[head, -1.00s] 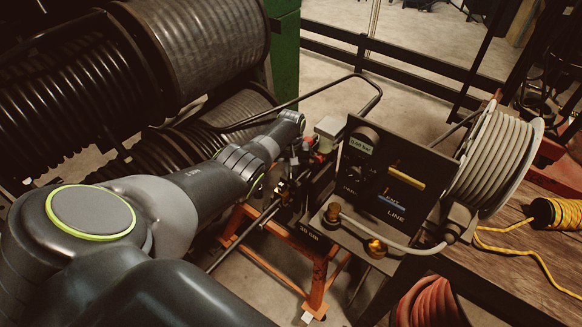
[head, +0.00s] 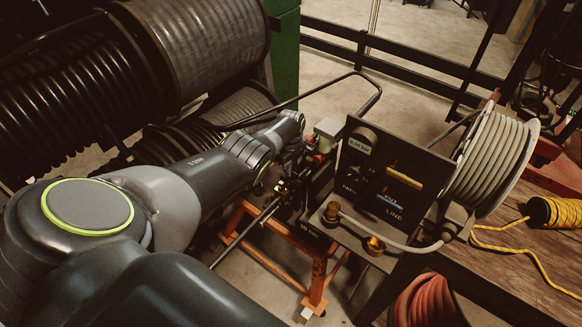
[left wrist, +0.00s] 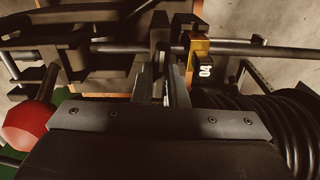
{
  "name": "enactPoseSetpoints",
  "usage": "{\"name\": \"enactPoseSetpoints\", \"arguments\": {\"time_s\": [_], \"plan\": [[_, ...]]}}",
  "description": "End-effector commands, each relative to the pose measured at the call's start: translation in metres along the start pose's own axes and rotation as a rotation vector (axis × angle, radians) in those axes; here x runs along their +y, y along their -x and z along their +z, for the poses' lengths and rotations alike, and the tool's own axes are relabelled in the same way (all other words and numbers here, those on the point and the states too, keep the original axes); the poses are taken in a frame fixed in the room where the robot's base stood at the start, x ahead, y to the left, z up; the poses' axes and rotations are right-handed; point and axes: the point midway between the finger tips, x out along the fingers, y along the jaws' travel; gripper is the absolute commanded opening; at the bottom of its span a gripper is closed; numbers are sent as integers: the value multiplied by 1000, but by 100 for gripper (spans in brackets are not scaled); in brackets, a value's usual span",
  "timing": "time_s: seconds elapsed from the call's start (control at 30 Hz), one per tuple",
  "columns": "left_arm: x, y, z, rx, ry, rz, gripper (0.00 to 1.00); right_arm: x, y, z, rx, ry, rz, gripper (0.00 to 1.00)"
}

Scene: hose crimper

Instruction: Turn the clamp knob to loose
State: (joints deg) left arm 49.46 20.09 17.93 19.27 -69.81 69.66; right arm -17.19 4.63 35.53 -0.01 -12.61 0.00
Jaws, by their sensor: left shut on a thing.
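My left arm reaches in from the left in the head view. Its gripper (head: 290,166) is at the dark mechanism left of the control panel, small and partly hidden. In the left wrist view the gripper's fingers (left wrist: 165,82) are close together, shut on a dark upright part (left wrist: 160,35) that seems to be the clamp knob. Its shape and how far it is turned cannot be made out. A brass-coloured block (left wrist: 198,46) sits just right of the fingers on a dark horizontal bar (left wrist: 250,48). My right gripper is not in view.
The black control panel (head: 408,166) stands right of the gripper, with a grey hose reel (head: 490,160) behind. A red rounded end (left wrist: 28,126) is low left in the wrist view. An orange stand (head: 318,282) is below. Large dark hose coils (head: 70,90) fill the left.

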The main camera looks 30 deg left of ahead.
Motion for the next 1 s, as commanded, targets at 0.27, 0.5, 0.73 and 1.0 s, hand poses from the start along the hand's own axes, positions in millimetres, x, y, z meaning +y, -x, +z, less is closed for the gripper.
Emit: {"name": "enactPoseSetpoints", "arguments": {"time_s": [0.27, 0.5, 0.73, 1.0], "plan": [[1, 1, -1, 3, 79, 4, 0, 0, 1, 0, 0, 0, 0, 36], [1, 1, -1, 3, 93, 4, 0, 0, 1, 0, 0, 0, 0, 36], [1, 1, -1, 3, 93, 4, 0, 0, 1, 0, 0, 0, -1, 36], [1, 1, -1, 1, 92, 2, 35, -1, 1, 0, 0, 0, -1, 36]]}}
